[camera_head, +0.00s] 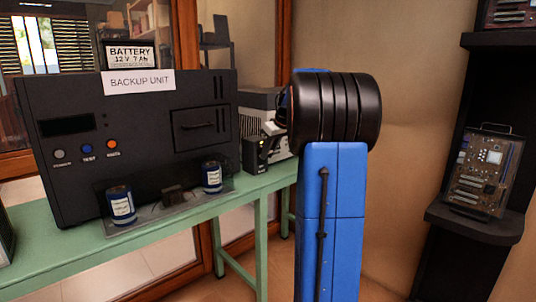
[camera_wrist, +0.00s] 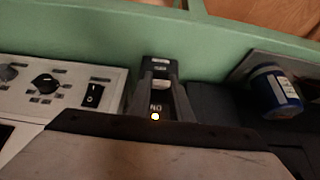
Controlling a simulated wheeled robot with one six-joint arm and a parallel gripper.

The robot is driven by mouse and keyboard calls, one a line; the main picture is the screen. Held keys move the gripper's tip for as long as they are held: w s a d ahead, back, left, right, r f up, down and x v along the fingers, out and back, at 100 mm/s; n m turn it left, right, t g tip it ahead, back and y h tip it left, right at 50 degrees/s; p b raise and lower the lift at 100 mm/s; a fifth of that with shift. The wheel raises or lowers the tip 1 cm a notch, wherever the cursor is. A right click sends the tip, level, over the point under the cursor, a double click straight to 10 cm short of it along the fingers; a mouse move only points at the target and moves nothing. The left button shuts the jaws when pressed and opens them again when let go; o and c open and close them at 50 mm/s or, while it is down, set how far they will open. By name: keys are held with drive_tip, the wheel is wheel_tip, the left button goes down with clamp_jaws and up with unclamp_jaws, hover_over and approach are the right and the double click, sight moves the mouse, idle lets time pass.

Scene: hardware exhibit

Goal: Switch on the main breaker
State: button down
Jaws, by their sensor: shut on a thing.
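The main breaker (camera_head: 254,155) is a small black box near the bench's right end, just right of the backup unit. In the wrist view the breaker (camera_wrist: 157,66) stands between my fingers, with white labels on top. White lettering that looks like ON, turned over, and a glowing yellowish lamp show near it. My gripper (camera_wrist: 158,88) is shut on part of the breaker, seemingly its lever. The lever itself is hidden between the dark fingers, so I cannot tell its position.
The large black backup unit (camera_head: 150,125) fills the green bench's (camera_head: 190,215) left. Two blue cans stand before it; one (camera_wrist: 277,92) shows in the wrist view. A grey panel with knobs and a rocker switch (camera_wrist: 94,94) adjoins the breaker. Dark shelves (camera_head: 475,228) stand far right.

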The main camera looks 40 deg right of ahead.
drive_tip(key=shift+r, duration=0.1)
idle(0.3)
drive_tip(key=c, duration=1.6)
unclamp_jaws()
drive_tip(key=shift+w, duration=0.1)
drive_tip(key=v, duration=1.7)
drive_tip(key=shift+r, duration=0.2)
